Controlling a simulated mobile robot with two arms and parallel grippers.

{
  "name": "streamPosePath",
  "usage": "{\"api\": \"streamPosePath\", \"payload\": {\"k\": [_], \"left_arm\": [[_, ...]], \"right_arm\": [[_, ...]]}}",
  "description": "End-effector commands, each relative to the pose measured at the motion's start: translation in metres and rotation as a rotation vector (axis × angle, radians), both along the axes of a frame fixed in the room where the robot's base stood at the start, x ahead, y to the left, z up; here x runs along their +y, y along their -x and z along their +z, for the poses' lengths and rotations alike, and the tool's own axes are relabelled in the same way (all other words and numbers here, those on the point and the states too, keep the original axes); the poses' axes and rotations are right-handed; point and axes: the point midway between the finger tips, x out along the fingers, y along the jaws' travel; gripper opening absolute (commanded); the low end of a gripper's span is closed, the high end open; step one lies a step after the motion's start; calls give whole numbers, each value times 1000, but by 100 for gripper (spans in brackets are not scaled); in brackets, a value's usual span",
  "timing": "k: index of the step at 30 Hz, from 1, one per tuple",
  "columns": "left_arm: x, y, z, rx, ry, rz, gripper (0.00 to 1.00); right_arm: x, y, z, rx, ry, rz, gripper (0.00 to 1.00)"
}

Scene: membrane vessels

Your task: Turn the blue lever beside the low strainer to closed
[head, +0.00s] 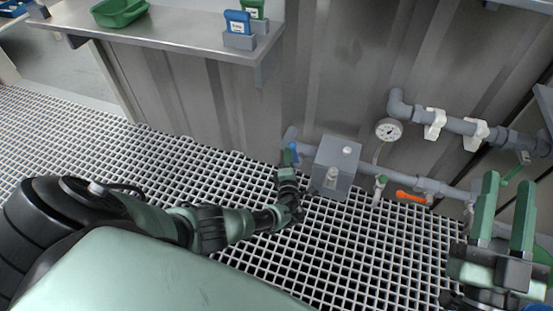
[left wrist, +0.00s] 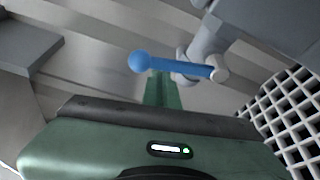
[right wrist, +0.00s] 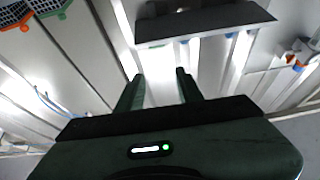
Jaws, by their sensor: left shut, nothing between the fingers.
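The blue lever (head: 294,150) sits on the low grey pipe, just left of a grey box (head: 336,168). I cannot tell for sure which part is the strainer. In the left wrist view the lever (left wrist: 180,66) is a blue bar with a ball knob at its left end, lying nearly crosswise on a grey pipe fitting. My left gripper (head: 286,168) is shut and empty; its green fingers (left wrist: 163,88) point at the middle of the bar. I cannot tell whether they touch it. My right gripper (head: 506,212) is open and empty at the far right, away from the lever.
An orange lever (head: 410,196) and a small green valve (head: 381,180) are on the pipe to the right. A pressure gauge (head: 388,130) stands above them. A shelf (head: 190,35) with a green tray (head: 119,12) juts out above left. The white grating floor (head: 130,160) is clear.

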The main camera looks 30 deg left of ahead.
Motion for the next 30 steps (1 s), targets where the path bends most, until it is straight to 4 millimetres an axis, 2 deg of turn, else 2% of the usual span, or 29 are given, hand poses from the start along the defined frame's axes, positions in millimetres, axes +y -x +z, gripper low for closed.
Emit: {"api": "streamPosePath", "payload": {"k": [6,30], "left_arm": [[-11,-3,4,28,-116,-3,0],[-18,-4,5,27,-109,-2,0]], "right_arm": [[0,-3,-6,33,10,-3,36],[0,-5,-10,55,15,-3,36]]}}
